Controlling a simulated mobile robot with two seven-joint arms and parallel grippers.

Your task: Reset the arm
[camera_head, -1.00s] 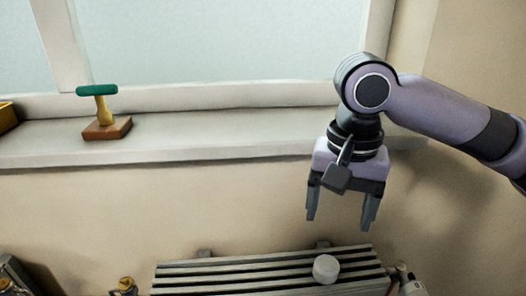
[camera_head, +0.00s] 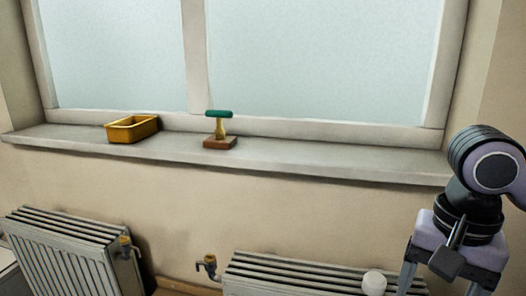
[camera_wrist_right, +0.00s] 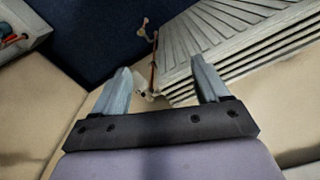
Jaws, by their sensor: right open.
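My right arm comes in from the right edge of the head view. Its right gripper (camera_head: 440,285) hangs fingers down at the lower right, beside the right radiator, with its fingertips near or past the bottom edge. In the right wrist view the gripper (camera_wrist_right: 160,68) has its two fingers apart and nothing between them. A white round piece (camera_head: 374,283) is at the right radiator (camera_head: 300,274), just left of the gripper in the picture. My left gripper is not in view.
A green-handled tool on a brown block (camera_head: 219,132) and a yellow open box (camera_head: 131,129) stand on the windowsill (camera_head: 300,160). A left radiator (camera_head: 65,250) and brass valves (camera_head: 207,264) are below. The wall between sill and radiators is clear.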

